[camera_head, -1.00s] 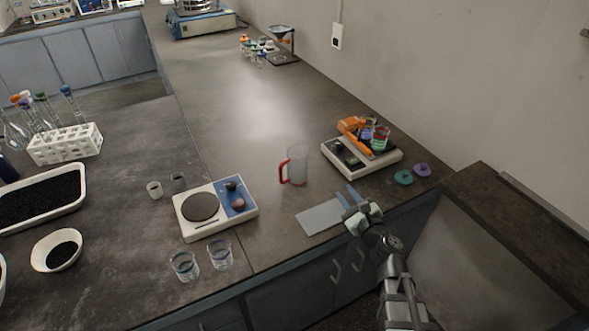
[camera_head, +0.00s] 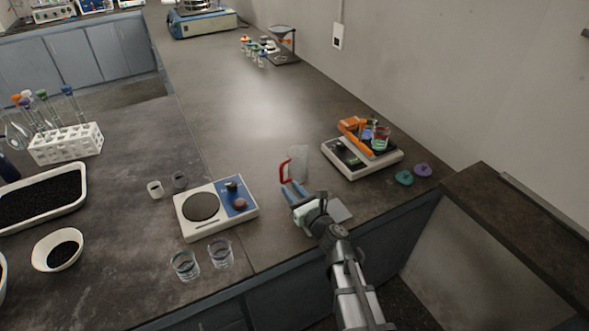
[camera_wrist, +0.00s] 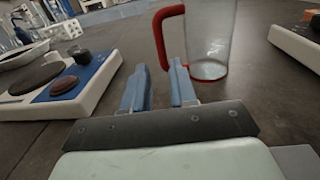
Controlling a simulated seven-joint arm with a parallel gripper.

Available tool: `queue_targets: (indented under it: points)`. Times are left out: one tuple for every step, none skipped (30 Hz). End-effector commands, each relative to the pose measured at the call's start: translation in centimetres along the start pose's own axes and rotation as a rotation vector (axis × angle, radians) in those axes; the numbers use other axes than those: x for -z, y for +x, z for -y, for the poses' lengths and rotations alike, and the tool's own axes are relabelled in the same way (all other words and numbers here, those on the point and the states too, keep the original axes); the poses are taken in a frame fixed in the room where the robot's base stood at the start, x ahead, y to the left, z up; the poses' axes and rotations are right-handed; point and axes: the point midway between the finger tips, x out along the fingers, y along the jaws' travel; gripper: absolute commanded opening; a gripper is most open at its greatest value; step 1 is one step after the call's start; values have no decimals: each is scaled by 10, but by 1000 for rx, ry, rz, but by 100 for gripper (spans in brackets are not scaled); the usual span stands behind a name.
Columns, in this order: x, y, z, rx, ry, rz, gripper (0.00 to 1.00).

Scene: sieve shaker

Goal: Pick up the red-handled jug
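The red-handled jug (camera_head: 299,163) stands upright on the dark bench, clear-walled, with its red handle on its left side. In the wrist view the jug (camera_wrist: 211,40) is just ahead, right of centre, with its red handle (camera_wrist: 160,30) turned left. My gripper (camera_head: 290,188) is low over the bench, just in front of the jug. Its blue fingers are apart and empty in the wrist view (camera_wrist: 158,82), pointing toward the handle. In the head view the fingers cover part of the handle's lower end. Contact with the handle cannot be told.
A hotplate (camera_head: 188,222) stands left of my gripper, with two beakers (camera_head: 220,254) in front of it. A balance (camera_head: 338,168) bearing an orange item and glassware stands right of the jug. The bench behind the jug is clear.

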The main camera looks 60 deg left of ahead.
Motion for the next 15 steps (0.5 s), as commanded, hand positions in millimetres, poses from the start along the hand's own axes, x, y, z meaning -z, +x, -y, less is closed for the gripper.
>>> queue_targets:
  points:
    - [0,14,1,-1,0,1,26]
    - [0,19,1,-1,0,1,26]
    - [0,25,1,-1,-1,1,26]
    - [0,29,1,-1,-1,1,26]
    - [0,32,1,0,-1,1,26]
    - [0,36,1,0,-1,1,26]
    - [0,38,1,0,-1,1,26]
    - [-1,39,1,0,-1,1,26]
    - [-1,40,1,0,-1,1,26]
    - [-1,41,1,0,-1,1,26]
    - [-1,42,1,0,-1,1,26]
    - [-1,43,1,0,-1,1,26]
    - [-2,45,1,0,-1,1,26]
    - [-2,48,1,0,-1,1,26]
    - [-3,52,2,0,-2,1,26]
